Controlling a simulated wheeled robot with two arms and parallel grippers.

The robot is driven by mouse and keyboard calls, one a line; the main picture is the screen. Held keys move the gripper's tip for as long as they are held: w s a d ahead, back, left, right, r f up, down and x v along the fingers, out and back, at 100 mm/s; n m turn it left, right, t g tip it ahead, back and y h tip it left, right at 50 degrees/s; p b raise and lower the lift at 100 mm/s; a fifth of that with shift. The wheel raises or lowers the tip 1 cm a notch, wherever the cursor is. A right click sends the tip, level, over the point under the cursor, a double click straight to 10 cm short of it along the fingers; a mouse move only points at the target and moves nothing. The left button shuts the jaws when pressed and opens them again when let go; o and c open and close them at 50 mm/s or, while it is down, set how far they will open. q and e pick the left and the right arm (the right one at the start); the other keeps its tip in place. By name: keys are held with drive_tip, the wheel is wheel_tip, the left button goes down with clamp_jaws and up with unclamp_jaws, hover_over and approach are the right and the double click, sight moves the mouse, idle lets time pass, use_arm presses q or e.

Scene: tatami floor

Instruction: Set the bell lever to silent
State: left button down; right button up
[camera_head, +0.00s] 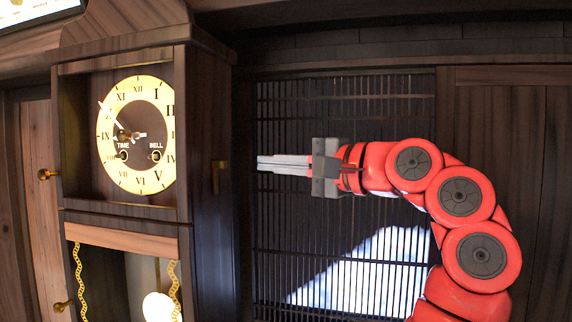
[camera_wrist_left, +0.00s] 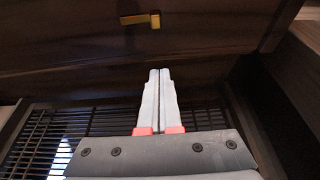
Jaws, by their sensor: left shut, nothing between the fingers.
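The bell lever (camera_head: 217,178) is a small brass L-shaped piece on the right side wall of the wooden clock (camera_head: 211,110). In the head view its long arm hangs downward. The lever also shows in the left wrist view (camera_wrist_left: 139,19), at the top, beyond the fingertips. My left gripper (camera_head: 260,163) is shut and empty, with its grey fingers pointing left at the side wall. Its tips are to the right of the lever and look apart from it. The fingers also show in the left wrist view (camera_wrist_left: 159,72). My right gripper is not seen.
The round clock dial (camera_head: 154,120) faces left of the lever. A dark slatted lattice (camera_head: 345,110) stands behind my left gripper. The space between the fingertips and the side wall looks clear.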

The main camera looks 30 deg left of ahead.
sight(231, 158)
use_arm(q)
drive_tip(key=a+p, duration=0.2)
drive_tip(key=a, duration=0.1)
drive_tip(key=a+p, duration=0.1)
drive_tip(key=a, duration=0.1)
drive_tip(key=shift+r, duration=0.25)
drive_tip(key=s+p, duration=0.1)
drive_tip(key=s, duration=0.2)
drive_tip(key=shift+s+d+f+p, duration=0.2)
drive_tip(key=shift+s+d+p, duration=0.05)
drive_tip(key=shift+d+p, duration=0.15)
